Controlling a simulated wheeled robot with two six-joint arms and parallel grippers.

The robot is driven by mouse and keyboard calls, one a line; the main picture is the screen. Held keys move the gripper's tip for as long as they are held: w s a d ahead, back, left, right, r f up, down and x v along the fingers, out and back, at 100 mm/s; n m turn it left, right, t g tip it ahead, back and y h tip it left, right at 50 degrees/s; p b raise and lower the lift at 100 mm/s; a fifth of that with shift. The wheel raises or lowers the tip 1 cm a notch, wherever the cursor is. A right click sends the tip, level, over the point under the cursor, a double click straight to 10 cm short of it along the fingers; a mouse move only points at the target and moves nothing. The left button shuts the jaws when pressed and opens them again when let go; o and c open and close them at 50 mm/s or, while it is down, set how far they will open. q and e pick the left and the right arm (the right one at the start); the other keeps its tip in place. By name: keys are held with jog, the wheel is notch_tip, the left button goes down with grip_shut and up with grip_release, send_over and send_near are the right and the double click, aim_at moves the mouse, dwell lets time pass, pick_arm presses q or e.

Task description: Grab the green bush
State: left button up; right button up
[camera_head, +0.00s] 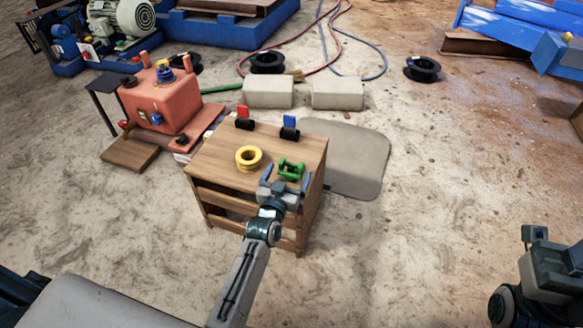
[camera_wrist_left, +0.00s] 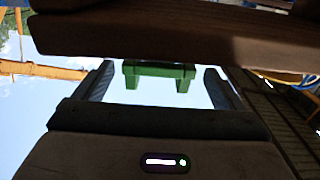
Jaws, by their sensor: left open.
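The green bush (camera_head: 291,168) is a small green part with two flanged ends. It lies on the wooden table top near its right front side. My left gripper (camera_head: 286,177) is open at the near side of the bush, its fingers pointing toward it. In the left wrist view, the green bush (camera_wrist_left: 160,70) shows between the two spread fingers, with a gap on each side. I see no contact. Part of my right arm is at the lower right edge of the head view; its jaws do not show.
A yellow ring (camera_head: 249,158) lies left of the bush on the wooden table (camera_head: 222,151). A red-handled part (camera_head: 244,117) and a blue-handled part (camera_head: 290,127) stand along the back edge. An orange tank (camera_head: 160,98) stands left. Floor to the right is mostly clear.

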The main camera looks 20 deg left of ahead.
aim_at(293, 164)
pick_arm(q)
jog(key=w+p, duration=0.2)
jog(key=w, duration=0.1)
jog(key=shift+w+d+r, duration=0.1)
jog(key=shift+w+r, duration=0.2)
jog(key=shift+r, duration=0.1)
jog(key=shift+w, duration=0.35)
jog(key=shift+w+f, duration=0.15)
jog(key=shift+w, duration=0.1)
jog(key=shift+c, duration=0.2)
jog(key=c, duration=1.2)
